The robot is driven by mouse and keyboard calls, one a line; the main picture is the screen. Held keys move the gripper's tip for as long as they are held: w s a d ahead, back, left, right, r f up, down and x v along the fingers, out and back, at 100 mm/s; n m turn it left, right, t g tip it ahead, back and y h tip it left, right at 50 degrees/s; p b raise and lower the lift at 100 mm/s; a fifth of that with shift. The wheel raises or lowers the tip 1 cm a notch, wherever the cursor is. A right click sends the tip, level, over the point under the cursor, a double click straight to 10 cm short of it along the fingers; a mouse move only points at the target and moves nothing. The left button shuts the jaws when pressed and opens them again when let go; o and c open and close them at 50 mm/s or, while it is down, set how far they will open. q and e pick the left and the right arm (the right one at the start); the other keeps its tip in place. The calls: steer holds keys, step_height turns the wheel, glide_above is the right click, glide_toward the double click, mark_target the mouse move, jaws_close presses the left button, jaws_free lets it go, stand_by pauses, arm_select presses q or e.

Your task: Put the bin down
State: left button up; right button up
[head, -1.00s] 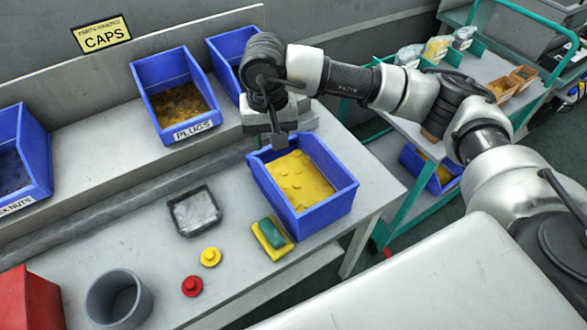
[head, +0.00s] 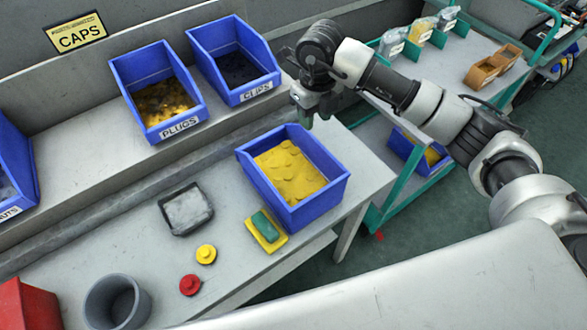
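A blue bin (head: 312,208) full of yellow caps (head: 289,172) sits upright on the grey workbench near its right end. My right gripper (head: 311,119) is behind and to the right of the bin, above the bench's back right part. It is apart from the bin and holds nothing. Its fingers look open, though they are small and dark in the view. My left gripper is not in view.
A green and yellow sponge (head: 265,227), a grey tray (head: 186,210), yellow and red knobbed pieces and a grey cup (head: 117,303) stand on the bench. PLUGS (head: 179,132) and CLIPS (head: 252,92) bins fill the shelf behind. A green trolley (head: 396,180) stands right.

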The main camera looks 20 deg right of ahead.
mark_target(314, 137)
step_height(314, 137, down, 5)
steer(key=shift+r+p, duration=0.15)
steer(key=shift+p, duration=0.2)
step_height(314, 137, down, 5)
steer(key=shift+w+d+r+p, duration=0.1)
steer(key=shift+w+p, duration=0.05)
steer(key=shift+p, duration=0.8)
steer(key=shift+f, duration=0.35)
steer(key=shift+c, duration=0.3)
jaws_close()
steer(key=shift+w+r, duration=0.1)
